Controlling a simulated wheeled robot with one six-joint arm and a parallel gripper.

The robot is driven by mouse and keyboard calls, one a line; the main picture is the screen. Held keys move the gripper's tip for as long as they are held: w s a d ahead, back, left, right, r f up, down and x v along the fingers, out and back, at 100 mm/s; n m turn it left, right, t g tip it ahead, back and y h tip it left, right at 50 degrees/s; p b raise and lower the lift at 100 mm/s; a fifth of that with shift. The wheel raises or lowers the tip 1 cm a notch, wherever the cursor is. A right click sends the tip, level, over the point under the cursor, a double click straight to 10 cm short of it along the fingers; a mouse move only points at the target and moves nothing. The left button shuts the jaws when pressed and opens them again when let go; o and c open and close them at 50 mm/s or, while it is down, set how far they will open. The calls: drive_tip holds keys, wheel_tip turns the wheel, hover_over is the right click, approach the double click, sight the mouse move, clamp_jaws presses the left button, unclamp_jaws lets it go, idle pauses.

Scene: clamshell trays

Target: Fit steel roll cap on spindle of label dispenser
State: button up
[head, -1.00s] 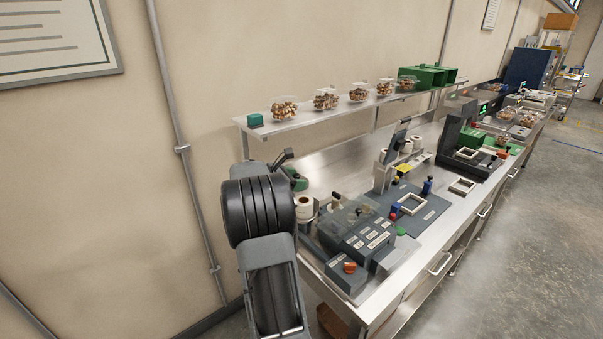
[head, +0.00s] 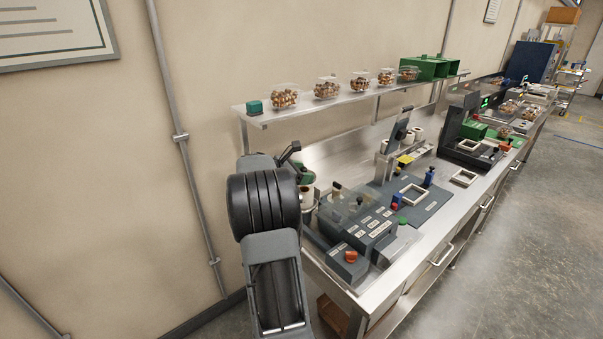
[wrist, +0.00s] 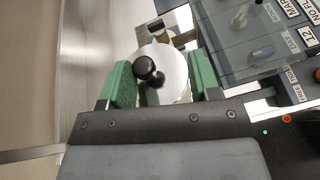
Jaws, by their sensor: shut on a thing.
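My gripper (wrist: 163,78) has two green fingers closed on the sides of a pale round disc (wrist: 175,68) with a black knob, which looks like the steel roll cap. In the head view my gripper (head: 305,181) is mostly hidden behind my dark arm, over the near left end of the bench. A white roll (head: 308,198) shows just below it, beside the dark label dispenser (head: 356,226) with its clear cover and label keys. The spindle is hidden, and I cannot tell whether the cap touches it.
The steel bench (head: 405,240) runs away to the right. A wall shelf (head: 345,101) above it carries several clear trays and a green box (head: 432,68). The floor to the right is clear.

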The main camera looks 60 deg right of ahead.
sight(302, 194)
drive_tip(key=shift+f+b, duration=1.55)
drive_tip(key=shift+f, duration=1)
drive_tip(key=o, duration=1)
drive_tip(key=shift+o, duration=0.2)
drive_tip(key=shift+r, duration=0.15)
drive_tip(key=shift+r+p, duration=2.15)
drive_tip(key=shift+r, duration=0.25)
